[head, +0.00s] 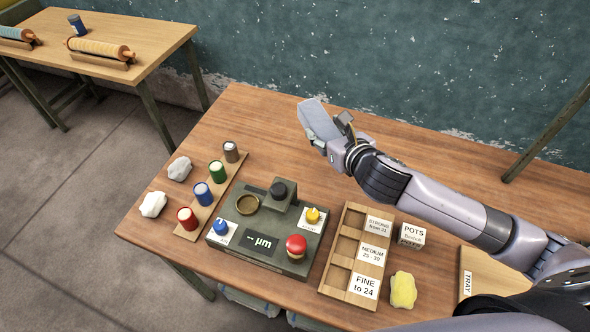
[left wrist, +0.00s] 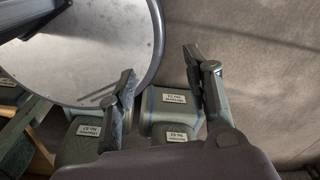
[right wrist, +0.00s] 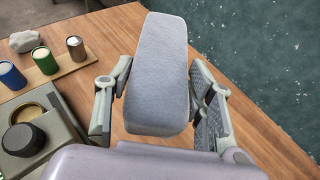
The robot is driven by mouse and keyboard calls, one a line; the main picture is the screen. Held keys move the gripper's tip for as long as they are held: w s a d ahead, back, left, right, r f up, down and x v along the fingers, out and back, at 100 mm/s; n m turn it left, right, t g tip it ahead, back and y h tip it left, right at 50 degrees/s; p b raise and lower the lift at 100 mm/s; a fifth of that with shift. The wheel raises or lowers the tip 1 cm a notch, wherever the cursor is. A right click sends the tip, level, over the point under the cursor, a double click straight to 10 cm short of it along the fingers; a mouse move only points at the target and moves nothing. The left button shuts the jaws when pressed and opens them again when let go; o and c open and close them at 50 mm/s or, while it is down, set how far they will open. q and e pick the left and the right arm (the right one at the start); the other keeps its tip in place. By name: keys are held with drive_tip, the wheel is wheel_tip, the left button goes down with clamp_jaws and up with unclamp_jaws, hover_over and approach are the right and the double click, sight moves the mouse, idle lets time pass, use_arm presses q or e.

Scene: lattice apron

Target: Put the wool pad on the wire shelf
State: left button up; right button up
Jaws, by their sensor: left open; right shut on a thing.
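The wool pad, a pale grey fuzzy block (head: 318,119), is held by my right gripper (head: 334,139) above the back of the wooden table. In the right wrist view the pad (right wrist: 158,72) stands out between the two fingers of the right gripper (right wrist: 155,100), which are shut on it. My left gripper (left wrist: 165,82) is open and empty; it shows only in the left wrist view, over grey floor and several labelled bins. I see no wire shelf in any view.
On the table (head: 260,110) are a gauge box (head: 268,226) with knobs, a rack of coloured pots (head: 208,204), white lumps (head: 153,204), a labelled sorter (head: 338,285) and a yellow sponge (head: 403,290). A tray (head: 490,280) lies at right. The table's back left is clear.

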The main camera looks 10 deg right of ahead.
drive_tip(key=shift+w+d+r+n+y, duration=0.1)
drive_tip(key=shift+w+d+n+y, duration=0.25)
drive_tip(key=shift+w+d, duration=0.4)
hover_over(323, 183)
wheel_tip(323, 183, down, 8)
wheel_tip(323, 183, down, 8)
drive_tip(key=shift+r, duration=0.15)
wheel_tip(323, 183, down, 3)
drive_tip(key=shift+f, duration=0.45)
use_arm(q)
drive_tip(key=shift+w+r, duration=0.2)
drive_tip(key=shift+w, duration=0.9)
use_arm(e)
drive_tip(key=shift+f, duration=0.1)
